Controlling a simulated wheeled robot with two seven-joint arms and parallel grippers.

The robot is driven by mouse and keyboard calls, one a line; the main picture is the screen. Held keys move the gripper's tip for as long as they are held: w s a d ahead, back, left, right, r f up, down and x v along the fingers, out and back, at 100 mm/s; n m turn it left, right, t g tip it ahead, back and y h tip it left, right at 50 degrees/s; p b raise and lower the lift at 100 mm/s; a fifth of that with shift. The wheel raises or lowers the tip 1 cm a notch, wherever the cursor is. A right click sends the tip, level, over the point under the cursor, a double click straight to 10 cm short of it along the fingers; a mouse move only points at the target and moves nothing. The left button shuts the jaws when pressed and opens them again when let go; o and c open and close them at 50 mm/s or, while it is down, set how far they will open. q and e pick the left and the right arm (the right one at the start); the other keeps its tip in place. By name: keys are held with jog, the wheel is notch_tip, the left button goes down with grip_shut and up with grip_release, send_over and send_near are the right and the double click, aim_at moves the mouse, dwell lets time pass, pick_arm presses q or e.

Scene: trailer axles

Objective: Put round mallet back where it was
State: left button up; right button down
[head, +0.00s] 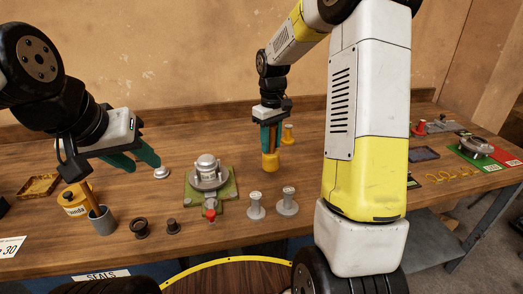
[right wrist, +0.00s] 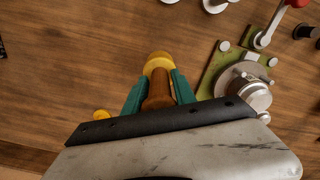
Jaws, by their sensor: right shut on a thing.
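The round mallet has a yellow head (head: 270,162) and a brown handle, which shows in the right wrist view (right wrist: 158,88). My right gripper (head: 271,146) points down with its green fingers shut around the handle. The mallet hangs head down, at or just above the table; I cannot tell if it touches. My left gripper (head: 138,163) is over the left part of the table, its green fingers apart with nothing between them.
A small yellow piece (head: 289,135) stands just behind the mallet. A green-based fixture (head: 229,193) with a metal housing is to its left. Two grey flanged pieces (head: 256,206) stand in front. A grey cup (head: 103,221) and yellow container (head: 74,203) are at left.

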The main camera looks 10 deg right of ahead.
aim_at(271, 155)
jog(key=shift+f, duration=2.4)
jog(key=shift+f, duration=0.15)
jog(key=c, duration=1)
grip_release()
